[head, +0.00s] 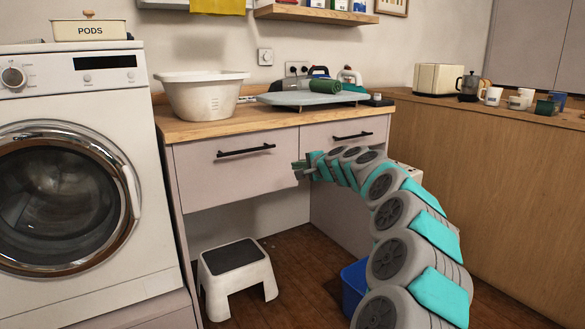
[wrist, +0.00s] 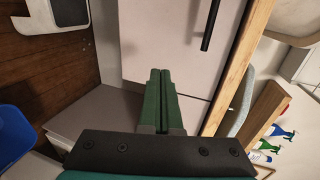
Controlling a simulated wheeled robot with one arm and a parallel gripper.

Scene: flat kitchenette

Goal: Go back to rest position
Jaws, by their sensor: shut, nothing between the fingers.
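My gripper (head: 297,168) is at the end of my arm, in front of the drawer fronts below the wooden counter. In the wrist view my gripper (wrist: 160,75) shows two green fingers lying side by side, shut with nothing between them. The left drawer (head: 235,160) and the right drawer (head: 345,131) each have a black bar handle. The fingertips are near the gap between these drawers; I cannot tell whether they touch a front.
A white washing machine (head: 70,170) stands at the left. A white step stool (head: 237,275) and a blue bin (head: 354,285) are on the wooden floor. The counter holds a white basin (head: 200,97) and an ironing board (head: 312,99). A wooden cabinet (head: 500,180) stands at the right.

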